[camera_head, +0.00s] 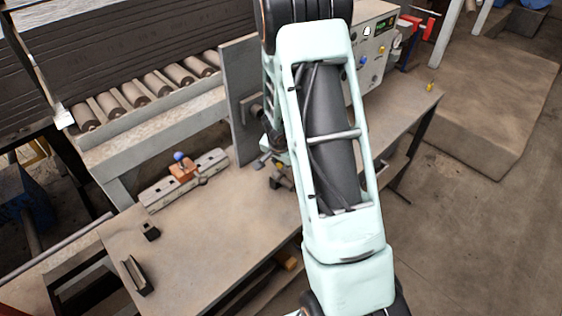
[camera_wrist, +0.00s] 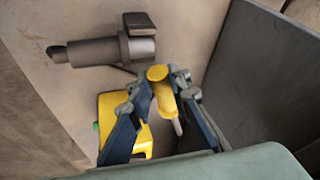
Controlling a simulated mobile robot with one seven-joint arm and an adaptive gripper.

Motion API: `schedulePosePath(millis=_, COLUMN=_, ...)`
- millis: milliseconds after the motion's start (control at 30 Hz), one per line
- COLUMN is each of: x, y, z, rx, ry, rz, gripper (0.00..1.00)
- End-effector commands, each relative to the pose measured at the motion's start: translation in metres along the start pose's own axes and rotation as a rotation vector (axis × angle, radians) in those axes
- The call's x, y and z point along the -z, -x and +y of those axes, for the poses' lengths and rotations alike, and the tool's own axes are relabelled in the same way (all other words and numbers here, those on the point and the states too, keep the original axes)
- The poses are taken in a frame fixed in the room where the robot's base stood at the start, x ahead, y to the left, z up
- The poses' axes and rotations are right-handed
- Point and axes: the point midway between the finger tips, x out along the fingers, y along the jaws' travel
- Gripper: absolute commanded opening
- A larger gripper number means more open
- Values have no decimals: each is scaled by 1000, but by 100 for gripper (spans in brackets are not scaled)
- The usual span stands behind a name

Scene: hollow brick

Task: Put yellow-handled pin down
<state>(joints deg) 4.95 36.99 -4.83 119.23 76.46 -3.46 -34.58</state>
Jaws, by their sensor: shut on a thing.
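In the wrist view my gripper (camera_wrist: 159,84) is shut on the yellow-handled pin (camera_wrist: 166,99). Its round yellow head sits between the fingertips, and a pale metal shaft shows below the yellow part. A yellow block (camera_wrist: 112,112) with a cut-out lies behind the left finger. I cannot tell whether the pin touches any surface. In the head view my gripper is mostly hidden behind my own arm, near the upright grey plate (camera_head: 243,95) above the workbench (camera_head: 215,225). The pin cannot be made out there.
A grey cylindrical fitting (camera_wrist: 95,51) lies near the pin, and a dark panel (camera_wrist: 262,80) rises at right. On the bench are a rail with a blue-knobbed orange block (camera_head: 183,170) and small black parts (camera_head: 137,275). A small yellow object (camera_head: 430,87) stands at the far right.

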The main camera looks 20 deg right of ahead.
Motion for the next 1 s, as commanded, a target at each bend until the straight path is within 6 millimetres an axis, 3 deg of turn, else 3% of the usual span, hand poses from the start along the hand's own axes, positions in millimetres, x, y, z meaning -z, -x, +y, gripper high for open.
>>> schedulePosePath(millis=200, x=-1, y=-3, z=0, rx=0, ry=0, rz=1, gripper=0)
schedulePosePath(millis=233, x=-1, y=-3, z=1, rx=0, ry=0, rz=0, gripper=21)
schedulePosePath(millis=367, x=-1, y=-3, z=1, rx=0, ry=0, rz=0, gripper=35)
schedulePosePath(millis=767, x=1, y=3, z=-1, rx=0, ry=-1, rz=0, gripper=35)
schedulePosePath(millis=867, x=5, y=12, z=-3, rx=0, ry=-1, rz=1, gripper=35)
schedulePosePath(millis=1000, x=6, y=44, z=-4, rx=2, ry=3, rz=1, gripper=35)
